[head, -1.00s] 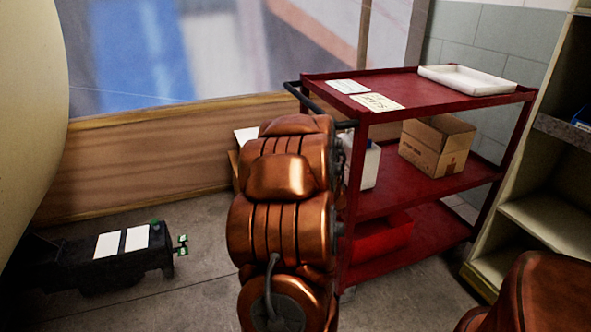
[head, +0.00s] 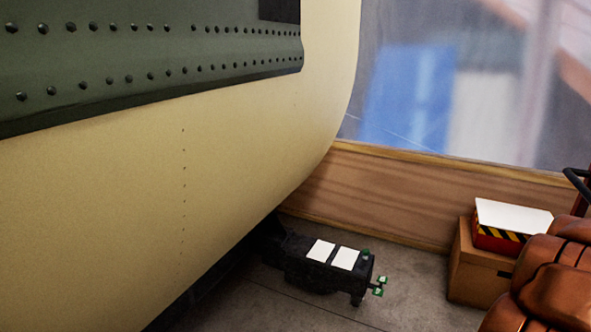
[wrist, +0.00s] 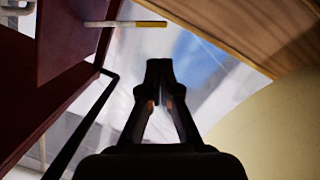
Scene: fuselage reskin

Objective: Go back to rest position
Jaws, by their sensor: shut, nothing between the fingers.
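My gripper (wrist: 160,95) shows in the wrist view, dark, with its two fingers meeting at the tips and nothing between them. It hangs clear of any surface there, in front of the blurred window area.
The cream fuselage (head: 250,130) with a riveted green panel (head: 150,60) fills the left. A black floor unit (head: 320,265) lies below it. In the wrist view, the red cart (wrist: 60,45) is at left. Some floor between is clear.

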